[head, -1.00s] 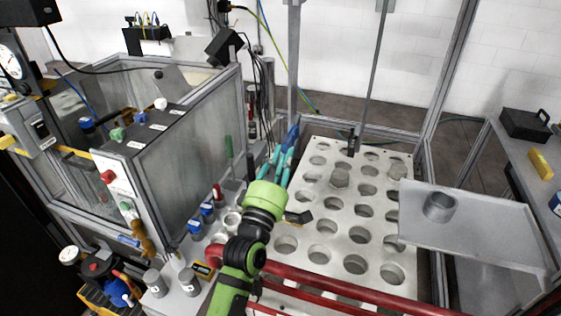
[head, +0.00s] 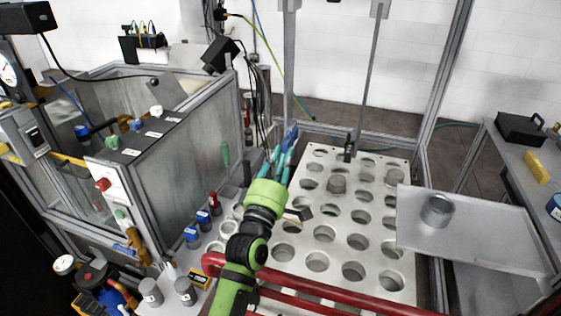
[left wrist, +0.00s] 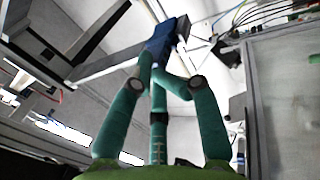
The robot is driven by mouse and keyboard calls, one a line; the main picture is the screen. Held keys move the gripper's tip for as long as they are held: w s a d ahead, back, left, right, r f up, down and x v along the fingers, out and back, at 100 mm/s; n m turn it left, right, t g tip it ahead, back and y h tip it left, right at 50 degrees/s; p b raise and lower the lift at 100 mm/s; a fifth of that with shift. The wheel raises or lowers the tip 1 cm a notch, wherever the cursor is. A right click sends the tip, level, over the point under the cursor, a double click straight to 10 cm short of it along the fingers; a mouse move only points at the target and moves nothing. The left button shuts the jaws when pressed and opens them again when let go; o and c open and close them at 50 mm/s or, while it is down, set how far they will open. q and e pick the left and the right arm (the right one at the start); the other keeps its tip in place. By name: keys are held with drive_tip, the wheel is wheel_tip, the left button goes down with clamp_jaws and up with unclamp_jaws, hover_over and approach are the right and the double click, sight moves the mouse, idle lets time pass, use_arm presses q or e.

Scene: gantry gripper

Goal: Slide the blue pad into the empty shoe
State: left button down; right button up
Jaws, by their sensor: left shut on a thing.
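My left gripper (head: 287,148) has teal fingers and reaches toward the back left corner of the perforated plate. It is shut on the blue pad (head: 292,132), a small blue block at the fingertips. In the left wrist view, the teal fingers (left wrist: 158,75) converge on the blue pad (left wrist: 160,48), and a grey beam shows close beside or behind it. I cannot tell whether the pad touches the beam. A dark end piece (head: 348,152) is at the bottom of a thin upright rod over the plate. I cannot make out the empty shoe for sure. My right gripper is not in view.
The pale plate (head: 338,208) has rows of round holes and one grey plug (head: 337,184). A grey tray (head: 475,235) with a metal cup (head: 436,210) stands right. Red tubes (head: 330,292) cross in front. A glass-walled cabinet (head: 185,140) stands left. Grey posts frame the plate.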

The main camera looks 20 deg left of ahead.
use_arm(q)
drive_tip(key=shift+w, duration=0.55)
drive_tip(key=c, duration=1)
unclamp_jaws()
drive_tip(key=shift+o, duration=0.2)
drive_tip(key=shift+s, duration=0.1)
drive_tip(key=v, duration=1.2)
